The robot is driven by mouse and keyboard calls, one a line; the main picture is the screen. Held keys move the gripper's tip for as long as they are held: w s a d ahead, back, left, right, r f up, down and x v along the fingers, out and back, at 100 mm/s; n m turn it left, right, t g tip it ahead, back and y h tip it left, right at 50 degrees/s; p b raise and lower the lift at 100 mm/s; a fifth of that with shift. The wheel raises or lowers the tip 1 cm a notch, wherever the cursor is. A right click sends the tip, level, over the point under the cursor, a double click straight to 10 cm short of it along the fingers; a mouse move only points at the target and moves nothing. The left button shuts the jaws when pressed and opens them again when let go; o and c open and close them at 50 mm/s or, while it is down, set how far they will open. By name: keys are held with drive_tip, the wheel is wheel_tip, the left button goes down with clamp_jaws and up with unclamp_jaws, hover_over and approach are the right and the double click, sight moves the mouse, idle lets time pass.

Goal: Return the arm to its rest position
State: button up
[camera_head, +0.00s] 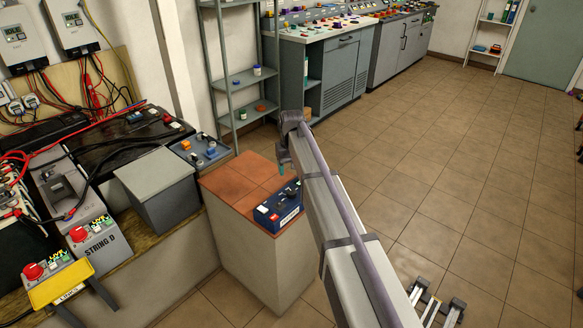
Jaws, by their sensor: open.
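My arm reaches from the bottom edge up to the middle of the view. Its far end bends down over a tile-topped pedestal (227,182). My gripper (283,168) is small and partly hidden behind the arm, pointing down above the pedestal's right side. It is open, and I see nothing held in it. A dark blue box (278,207) with a red mark and white labels sits on the pedestal top, just below the gripper and beside the arm.
Left of the pedestal is a bench with a grey box (157,184), a black battery, red cables and the "STRING D" switch box (95,240). A metal shelf (240,85) and control consoles (325,65) stand behind. The tiled floor (470,150) at right is mostly clear.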

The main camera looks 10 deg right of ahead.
drive_tip(key=s+r+p, duration=0.3)
drive_tip(key=s+r, duration=0.1)
drive_tip(key=s, duration=1.2)
drive_tip(key=s+r+m+p, duration=0.1)
drive_tip(key=s+r+p, duration=0.3)
drive_tip(key=s, duration=1.2)
drive_tip(key=shift+s, duration=0.15)
